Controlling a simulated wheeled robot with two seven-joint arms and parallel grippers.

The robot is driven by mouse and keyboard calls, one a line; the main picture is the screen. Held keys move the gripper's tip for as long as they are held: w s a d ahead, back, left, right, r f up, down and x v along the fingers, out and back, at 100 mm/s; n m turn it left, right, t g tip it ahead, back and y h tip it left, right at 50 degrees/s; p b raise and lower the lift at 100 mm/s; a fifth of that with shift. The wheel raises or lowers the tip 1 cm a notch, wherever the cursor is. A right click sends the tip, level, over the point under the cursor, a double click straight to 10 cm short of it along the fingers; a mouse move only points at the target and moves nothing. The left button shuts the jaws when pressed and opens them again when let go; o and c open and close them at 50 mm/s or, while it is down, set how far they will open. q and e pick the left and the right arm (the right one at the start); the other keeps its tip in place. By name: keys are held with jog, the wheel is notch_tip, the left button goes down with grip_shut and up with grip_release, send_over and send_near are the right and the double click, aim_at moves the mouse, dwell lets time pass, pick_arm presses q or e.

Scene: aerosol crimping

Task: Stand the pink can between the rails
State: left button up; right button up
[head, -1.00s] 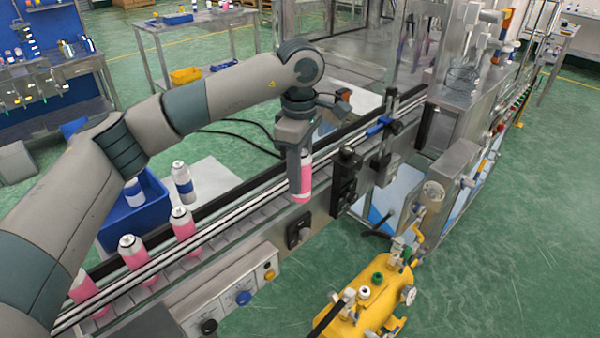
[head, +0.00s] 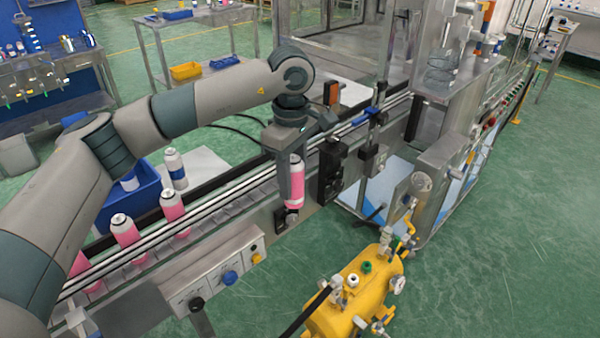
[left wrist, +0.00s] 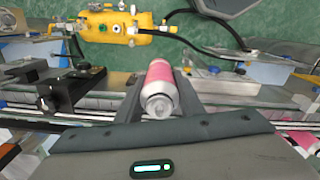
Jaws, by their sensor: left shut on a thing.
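My left gripper (head: 283,178) is shut on a pink can (head: 295,188) with a white top. It holds the can roughly upright, at the near side of the conveyor rails (head: 222,200), in front of the machine's front panel and not between the rails. In the left wrist view the can (left wrist: 160,85) lies between the two dark fingers (left wrist: 160,95). Other pink cans (head: 172,207) (head: 124,231) stand between the rails to the left; one more is partly hidden by my arm. My right gripper is not in view.
Black sensor blocks (head: 331,170) and a blue clamp stand right of the held can. A yellow tank (head: 355,295) is on the floor in front.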

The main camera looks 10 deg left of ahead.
pick_arm(q)
jog(key=s+a+f+m, duration=0.4)
jog(key=s+a+m, duration=0.1)
jog(key=s, duration=0.3)
jog(key=s+a+f+m, duration=0.4)
jog(key=s+a+m, duration=0.1)
jog(key=s+m, duration=0.3)
jog(key=shift+s+a, duration=0.2)
jog(key=shift+s, duration=0.25)
jog(key=shift+w+d, duration=0.1)
jog(key=shift+d, duration=0.05)
